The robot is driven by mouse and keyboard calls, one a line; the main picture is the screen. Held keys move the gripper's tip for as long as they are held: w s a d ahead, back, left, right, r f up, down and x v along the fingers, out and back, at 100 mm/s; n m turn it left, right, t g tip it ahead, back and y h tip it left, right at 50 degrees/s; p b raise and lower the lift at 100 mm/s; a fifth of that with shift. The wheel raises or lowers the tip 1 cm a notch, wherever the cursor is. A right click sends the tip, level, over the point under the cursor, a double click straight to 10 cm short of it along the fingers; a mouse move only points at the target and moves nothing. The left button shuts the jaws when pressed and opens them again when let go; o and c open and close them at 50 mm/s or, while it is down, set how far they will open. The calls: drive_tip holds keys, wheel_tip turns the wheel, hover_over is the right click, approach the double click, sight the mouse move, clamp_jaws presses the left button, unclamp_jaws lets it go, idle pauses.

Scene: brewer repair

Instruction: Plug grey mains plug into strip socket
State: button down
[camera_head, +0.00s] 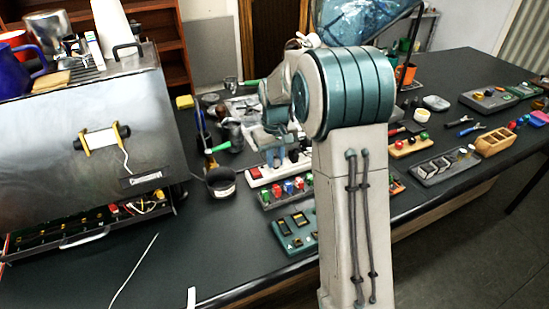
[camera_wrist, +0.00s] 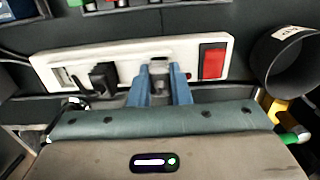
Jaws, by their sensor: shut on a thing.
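The white power strip (camera_wrist: 130,50) lies across the wrist view, with a red switch (camera_wrist: 212,62) at its right end. A black plug (camera_wrist: 103,75) sits at the strip's left part. My gripper (camera_wrist: 160,78) has blue fingers shut on the grey mains plug (camera_wrist: 159,67), over the strip between the black plug and the switch. I cannot tell whether the plug's pins are in a socket; the fingers and plug hide that spot. In the head view the strip (camera_head: 258,182) shows below my gripper (camera_head: 272,158), partly hidden by my arm.
A dark round cup (camera_wrist: 285,62) stands just right of the strip in the wrist view; the head view shows it as a black pot (camera_head: 220,182). A row of coloured knobs (camera_head: 288,188) lies in front of the strip. The steel brewer (camera_head: 90,125) stands at left.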

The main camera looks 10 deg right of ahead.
drive_tip(key=c, duration=1.3)
unclamp_jaws()
drive_tip(key=shift+r, duration=0.1)
wheel_tip(320, 180, up, 14)
drive_tip(key=shift+f, duration=0.15)
drive_tip(key=s+f+t, duration=0.1)
drive_tip(key=s+f, duration=0.1)
drive_tip(key=s, duration=0.7)
drive_tip(key=s+f+m+t, duration=0.1)
drive_tip(key=s+f, duration=0.1)
drive_tip(key=s, duration=0.7)
drive_tip(key=s+f+m+t, duration=0.1)
drive_tip(key=s+f, duration=0.1)
drive_tip(key=s, duration=0.7)
drive_tip(key=shift+s+a+f, duration=0.15)
drive_tip(key=shift+s+f, duration=0.1)
drive_tip(key=shift+s, duration=0.15)
